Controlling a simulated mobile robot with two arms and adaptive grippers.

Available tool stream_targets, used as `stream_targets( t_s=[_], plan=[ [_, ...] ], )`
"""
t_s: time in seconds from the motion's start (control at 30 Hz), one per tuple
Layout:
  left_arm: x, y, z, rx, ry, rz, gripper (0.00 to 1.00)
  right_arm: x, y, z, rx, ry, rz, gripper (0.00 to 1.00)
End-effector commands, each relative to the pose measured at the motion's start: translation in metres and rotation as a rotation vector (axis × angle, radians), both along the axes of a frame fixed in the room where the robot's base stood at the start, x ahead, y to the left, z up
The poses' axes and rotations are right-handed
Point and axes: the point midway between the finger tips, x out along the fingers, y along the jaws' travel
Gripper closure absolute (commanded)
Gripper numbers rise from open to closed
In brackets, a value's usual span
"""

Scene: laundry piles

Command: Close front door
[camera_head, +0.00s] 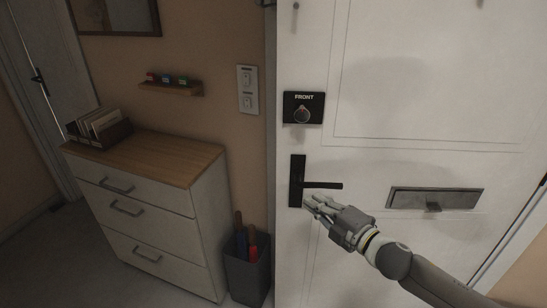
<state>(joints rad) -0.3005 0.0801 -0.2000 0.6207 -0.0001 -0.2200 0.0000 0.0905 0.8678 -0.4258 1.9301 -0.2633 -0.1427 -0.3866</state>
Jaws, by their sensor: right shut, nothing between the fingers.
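The white front door (400,75) fills the right half of the head view. It carries a black plate marked FRONT with a round lock knob (301,114). Below that is a black lever handle (322,186) on a tall plate, with the lever level and pointing right. My right gripper (310,205) is shut and empty, just below the lever and in front of the door. I cannot tell whether its fingertips touch the door. The door's left edge lies along a grey strip by the wall; I cannot tell whether it is latched. My left gripper is not in view.
A white dresser (150,215) with a wooden top stands left of the door. A dark bin (248,270) with umbrella-like items stands between them. A metal mail slot (435,198) is on the door. Another door (50,60) is at far left. Floor is clear at lower left.

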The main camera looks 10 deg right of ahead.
Motion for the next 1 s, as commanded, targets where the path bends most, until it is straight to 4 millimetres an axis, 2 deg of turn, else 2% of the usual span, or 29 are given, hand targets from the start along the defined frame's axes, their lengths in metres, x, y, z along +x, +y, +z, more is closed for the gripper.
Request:
stream_targets(
  t_s=[0.03, 0.1, 0.2, 0.47, 0.93, 1.0],
  plan=[
    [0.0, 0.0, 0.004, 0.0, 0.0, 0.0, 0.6, -0.005, 0.009, 0.021, -0.027, -0.036, 0.033, 1.0],
    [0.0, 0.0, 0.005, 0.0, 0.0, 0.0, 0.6, -0.011, 0.018, 0.037, -0.05, -0.071, 0.062, 1.0],
    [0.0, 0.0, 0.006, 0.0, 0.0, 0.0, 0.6, -0.014, 0.024, 0.048, -0.066, -0.095, 0.081, 1.0],
    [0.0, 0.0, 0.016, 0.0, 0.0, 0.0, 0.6, 0.004, 0.035, 0.052, -0.064, -0.1, 0.083, 1.0],
    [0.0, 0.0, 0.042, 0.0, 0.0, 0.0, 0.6, 0.074, 0.073, 0.052, -0.063, -0.097, 0.082, 1.0],
    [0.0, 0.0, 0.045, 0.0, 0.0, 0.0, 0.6, 0.082, 0.07, 0.051, -0.066, -0.097, 0.081, 1.0]
  ],
)
